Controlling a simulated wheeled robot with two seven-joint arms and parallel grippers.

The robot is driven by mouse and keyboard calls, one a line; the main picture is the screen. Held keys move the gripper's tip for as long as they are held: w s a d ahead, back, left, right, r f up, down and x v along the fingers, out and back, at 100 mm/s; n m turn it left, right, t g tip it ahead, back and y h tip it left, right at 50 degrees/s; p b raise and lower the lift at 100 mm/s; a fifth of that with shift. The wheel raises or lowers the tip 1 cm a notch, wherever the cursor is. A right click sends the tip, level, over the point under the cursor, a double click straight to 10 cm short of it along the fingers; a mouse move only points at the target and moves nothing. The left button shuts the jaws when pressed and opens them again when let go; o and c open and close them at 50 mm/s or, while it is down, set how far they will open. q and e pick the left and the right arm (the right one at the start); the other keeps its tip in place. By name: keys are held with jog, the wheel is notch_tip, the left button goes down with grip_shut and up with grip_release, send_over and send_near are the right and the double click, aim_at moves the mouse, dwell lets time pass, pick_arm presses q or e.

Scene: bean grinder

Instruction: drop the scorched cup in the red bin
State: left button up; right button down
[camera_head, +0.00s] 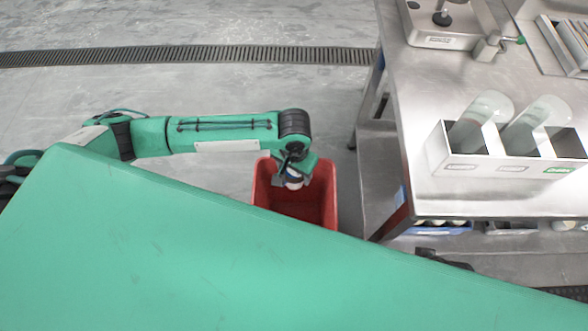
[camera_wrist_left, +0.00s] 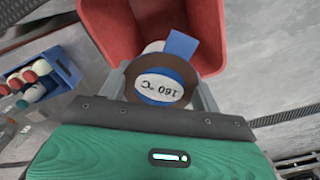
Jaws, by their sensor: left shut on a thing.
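The cup (camera_wrist_left: 160,86) has a brown rim and a white label reading 160 °C, with a blue tab at its upper right in the left wrist view. My left gripper (camera_wrist_left: 160,92) is shut on it, one finger on each side. The red bin (camera_wrist_left: 118,32) lies beyond and below the cup in that view. In the head view, my left gripper (camera_head: 293,179) is over the red bin (camera_head: 322,205), with the cup's pale part (camera_head: 293,183) showing between the fingers. My green body hides the bin's front.
A steel table (camera_head: 420,125) stands right of the bin, holding a white rack (camera_head: 490,168) with two clear tubes. A blue crate (camera_head: 440,229) sits under it and also shows in the left wrist view (camera_wrist_left: 62,68). A floor grate (camera_head: 190,54) crosses behind.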

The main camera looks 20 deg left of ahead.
pick_arm(q)
jog(key=o, duration=1.7)
jog(key=shift+s, duration=0.1)
